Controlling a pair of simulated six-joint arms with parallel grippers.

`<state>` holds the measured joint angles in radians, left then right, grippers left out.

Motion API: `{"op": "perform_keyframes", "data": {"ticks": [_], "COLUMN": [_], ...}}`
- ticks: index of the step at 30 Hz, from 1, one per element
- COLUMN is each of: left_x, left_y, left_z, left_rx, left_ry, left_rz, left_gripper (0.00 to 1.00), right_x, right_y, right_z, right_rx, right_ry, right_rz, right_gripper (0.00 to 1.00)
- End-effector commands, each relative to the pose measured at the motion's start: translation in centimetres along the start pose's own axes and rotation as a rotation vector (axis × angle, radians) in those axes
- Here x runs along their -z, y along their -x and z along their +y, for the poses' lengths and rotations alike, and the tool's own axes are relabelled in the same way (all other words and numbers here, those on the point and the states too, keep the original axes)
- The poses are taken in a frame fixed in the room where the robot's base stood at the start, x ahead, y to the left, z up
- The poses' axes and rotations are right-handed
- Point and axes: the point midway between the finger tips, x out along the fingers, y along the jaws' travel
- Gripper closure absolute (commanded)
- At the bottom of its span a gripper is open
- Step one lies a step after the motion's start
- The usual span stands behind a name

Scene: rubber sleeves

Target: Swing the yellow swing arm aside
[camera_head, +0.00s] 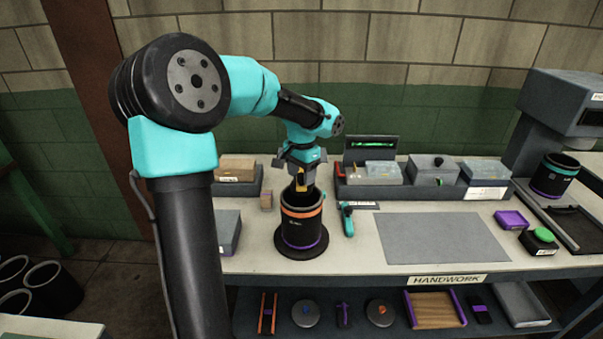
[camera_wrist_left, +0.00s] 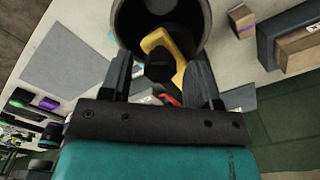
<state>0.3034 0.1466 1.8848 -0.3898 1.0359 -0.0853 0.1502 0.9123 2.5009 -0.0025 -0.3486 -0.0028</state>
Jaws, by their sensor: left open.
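The yellow swing arm (camera_head: 300,186) shows at the mouth of a dark cylinder (camera_head: 301,228) with an orange band at the top and a purple band low down. The cylinder stands upright on a round black base on the bench. In the left wrist view the yellow swing arm (camera_wrist_left: 163,42) is a bent piece partly in front of the cylinder's round opening (camera_wrist_left: 125,22). My left gripper (camera_head: 300,174) is above the cylinder, pointing down. Its fingers (camera_wrist_left: 160,72) are open, and the yellow piece shows just beyond and between them. Contact cannot be told. My right gripper is not in view.
A teal-handled tool (camera_head: 347,222) lies just right of the cylinder. A grey mat (camera_head: 440,238) covers the bench further right. Bins and boxes (camera_head: 372,173) line the back. A grey box (camera_head: 228,230) stands left of the cylinder. A dark machine (camera_head: 565,100) stands at the far right.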

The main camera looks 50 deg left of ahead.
Motion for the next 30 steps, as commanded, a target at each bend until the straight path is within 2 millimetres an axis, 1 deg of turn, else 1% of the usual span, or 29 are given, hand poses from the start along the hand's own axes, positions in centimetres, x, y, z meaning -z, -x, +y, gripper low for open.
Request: {"op": "perform_keyframes", "data": {"ticks": [2,3,20,30], "left_x": [0.00,0.00,0.00,0.19], "left_y": [0.01,0.02,0.04,0.04], "left_z": [0.00,-0.01,-0.01,0.17], "left_rx": [0.000,0.000,0.000,0.000], "left_ry": [0.000,0.000,0.000,-0.012], "left_rz": [0.000,0.000,-0.001,-0.001], "left_gripper": [0.44,0.46,0.99,1.00], "right_x": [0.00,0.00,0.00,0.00], "right_y": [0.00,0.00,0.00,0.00], "right_z": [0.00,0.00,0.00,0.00], "right_rx": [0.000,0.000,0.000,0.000], "right_ry": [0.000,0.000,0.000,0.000], "right_rz": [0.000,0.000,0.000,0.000], "right_gripper": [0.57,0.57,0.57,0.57]}}
